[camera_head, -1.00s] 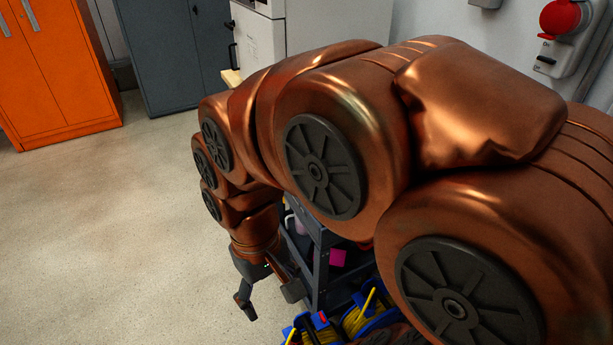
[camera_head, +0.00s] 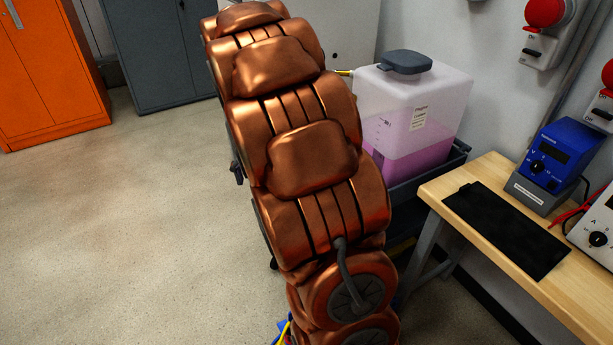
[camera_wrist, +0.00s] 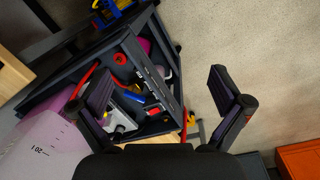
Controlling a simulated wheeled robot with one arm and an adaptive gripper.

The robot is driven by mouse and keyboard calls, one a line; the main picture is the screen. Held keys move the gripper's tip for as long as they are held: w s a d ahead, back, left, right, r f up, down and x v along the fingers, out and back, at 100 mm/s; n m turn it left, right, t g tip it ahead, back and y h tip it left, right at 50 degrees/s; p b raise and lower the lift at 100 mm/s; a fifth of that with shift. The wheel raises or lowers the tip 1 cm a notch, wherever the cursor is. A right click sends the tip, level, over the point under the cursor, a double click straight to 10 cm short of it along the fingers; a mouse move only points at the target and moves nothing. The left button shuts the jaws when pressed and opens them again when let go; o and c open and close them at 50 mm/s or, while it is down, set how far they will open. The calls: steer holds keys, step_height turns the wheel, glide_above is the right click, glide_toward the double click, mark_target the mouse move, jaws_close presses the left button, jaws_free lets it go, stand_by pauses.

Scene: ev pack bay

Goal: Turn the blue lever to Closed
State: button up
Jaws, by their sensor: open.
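I cannot make out the blue lever in either view. A translucent container of pink liquid (camera_head: 415,115) with a dark cap (camera_head: 406,61) stands right of my arm in the head view. A small brass-coloured spout (camera_head: 343,72) sticks out from its left side, partly behind my arm. The container also shows at the lower left of the wrist view (camera_wrist: 45,150). My gripper (camera_wrist: 160,78) is open and empty, its two dark fingers spread wide above the cart. In the head view my arm hides most of the gripper.
A dark cart (camera_wrist: 72,68) holds loose tools and a pink item. A wooden bench (camera_head: 450,190) carries a black mat (camera_head: 506,230) and a blue bench unit (camera_head: 555,155). An orange cabinet (camera_head: 50,75) and grey cabinet (camera_head: 150,55) stand behind. Floor at left is clear.

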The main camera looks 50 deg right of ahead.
steer(key=w+d+f+m, duration=0.2)
steer(key=w+d+f, duration=0.1)
steer(key=d, duration=0.5)
steer(key=w+d+f+m, duration=0.1)
steer(key=w+d+f, duration=0.2)
steer(key=d+f, duration=0.2)
steer(key=w+d+f+m+t+p, duration=0.1)
steer(key=d+f, duration=0.3)
steer(key=d, duration=0.7)
steer(key=shift+w+d+f+m, duration=0.1)
steer(key=shift+w+f+m, duration=0.1)
steer(key=shift+w+m, duration=0.25)
steer(key=shift+w+d+f+m, duration=0.1)
steer(key=shift+w+f+m, duration=0.05)
steer(key=shift+w+m, duration=0.25)
steer(key=shift+f+p, duration=1.25)
steer(key=shift+f, duration=2.8)
steer(key=c, duration=1.1)
